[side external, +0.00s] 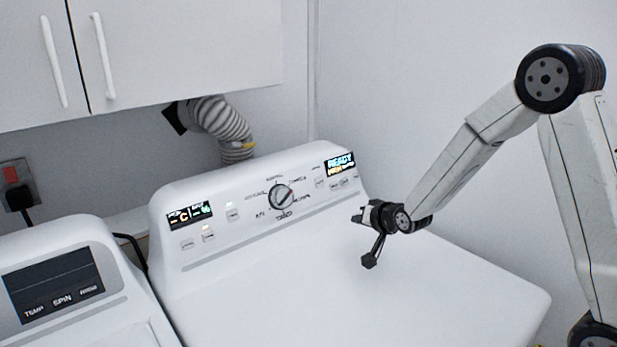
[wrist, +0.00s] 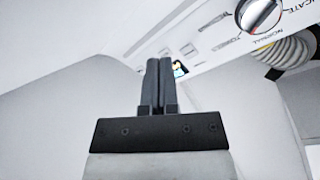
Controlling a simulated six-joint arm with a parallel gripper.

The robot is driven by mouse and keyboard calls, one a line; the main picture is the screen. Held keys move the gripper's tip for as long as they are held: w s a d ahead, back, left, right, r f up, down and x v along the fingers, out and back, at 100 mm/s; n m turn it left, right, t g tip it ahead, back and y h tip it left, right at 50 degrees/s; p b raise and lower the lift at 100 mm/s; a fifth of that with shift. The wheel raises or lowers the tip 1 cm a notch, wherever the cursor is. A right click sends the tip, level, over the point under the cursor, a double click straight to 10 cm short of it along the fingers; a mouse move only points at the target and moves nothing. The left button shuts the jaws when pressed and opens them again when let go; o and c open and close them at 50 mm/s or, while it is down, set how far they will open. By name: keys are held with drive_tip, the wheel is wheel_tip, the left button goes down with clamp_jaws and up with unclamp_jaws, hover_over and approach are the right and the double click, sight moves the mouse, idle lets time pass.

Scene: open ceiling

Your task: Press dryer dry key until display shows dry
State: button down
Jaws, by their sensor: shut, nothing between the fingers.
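The white dryer (side external: 400,285) stands in the middle of the side view, with a slanted control panel along its back. Its right display (side external: 340,164) reads "READY" in blue, with a smaller yellow line below that I cannot read surely. Small light keys (side external: 340,183) sit just under this display; their labels are too small to tell which is the dry key. My gripper (side external: 357,212) is shut and empty, apart from the panel and near its right end. In the wrist view my gripper fingers (wrist: 159,62) are together and partly hide the display (wrist: 180,69).
A round dial (side external: 282,196) is at mid-panel, and a left display (side external: 190,215) with more keys lies further left. A washer (side external: 60,285) stands at left. White cabinets (side external: 180,50) hang above, and a ribbed hose (side external: 222,122) rises behind. The dryer top is clear.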

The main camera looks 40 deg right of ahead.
sight(345, 181)
drive_tip(key=w+d+r+m+t+h, duration=0.1)
drive_tip(key=w+d+m+t+h, duration=0.1)
drive_tip(key=d, duration=0.4)
drive_tip(key=w+d+r+m+t+h, duration=0.1)
drive_tip(key=w+d+m+t+h, duration=0.2)
drive_tip(key=d+m+t, duration=0.4)
drive_tip(key=shift+w+r+t, duration=0.25)
drive_tip(key=shift+w+t, duration=0.05)
drive_tip(key=shift+w, duration=0.2)
drive_tip(key=shift+w, duration=0.15)
drive_tip(key=shift+w+f, duration=0.5)
drive_tip(key=shift+w, duration=0.85)
drive_tip(key=shift+w+f, duration=0.5)
drive_tip(key=shift+w, duration=0.8)
drive_tip(key=shift+w+f, duration=0.5)
drive_tip(key=shift+w, duration=0.85)
drive_tip(key=shift+w, duration=0.15)
drive_tip(key=shift+w+f, duration=0.15)
drive_tip(key=shift+w, duration=0.1)
